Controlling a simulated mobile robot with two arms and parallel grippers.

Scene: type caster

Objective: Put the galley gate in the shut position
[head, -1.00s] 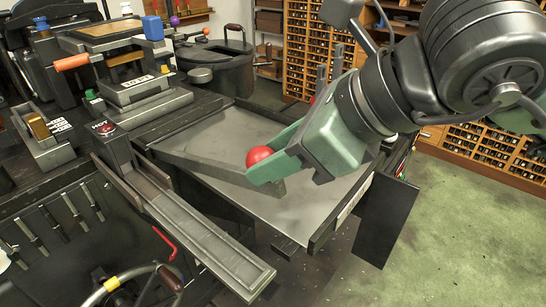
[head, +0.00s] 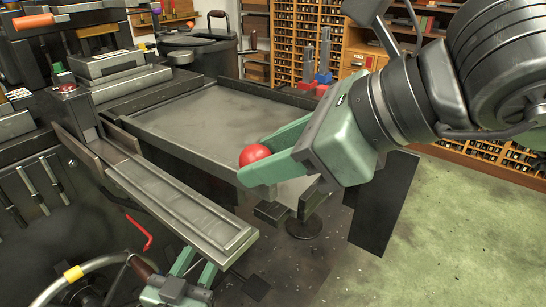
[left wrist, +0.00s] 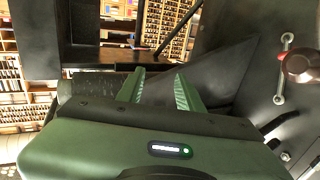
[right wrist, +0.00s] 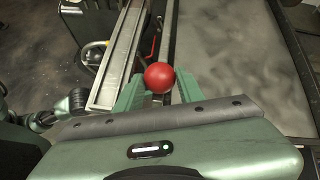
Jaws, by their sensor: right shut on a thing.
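The galley gate (head: 190,163) is a dark flat bar with a red ball knob (head: 255,154) at its near end. It appears to run along the tray's side nearest the narrow metal channel. My right gripper (head: 258,164) is shut on the knob, which shows between its fingers in the right wrist view (right wrist: 159,77). The fingers and knob hide the bar's near end, and I cannot tell if it is fully seated. My left gripper (head: 195,272) is low at the bottom of the head view, away from the gate. Its fingers stand apart and empty in the left wrist view (left wrist: 160,92).
The grey galley tray (head: 215,115) is empty. The narrow metal channel (head: 190,205) lies left of it. A wheel (head: 85,275) and red lever (head: 140,232) are below. Type cabinets (head: 300,45) stand behind, with free green floor (head: 450,210) at right.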

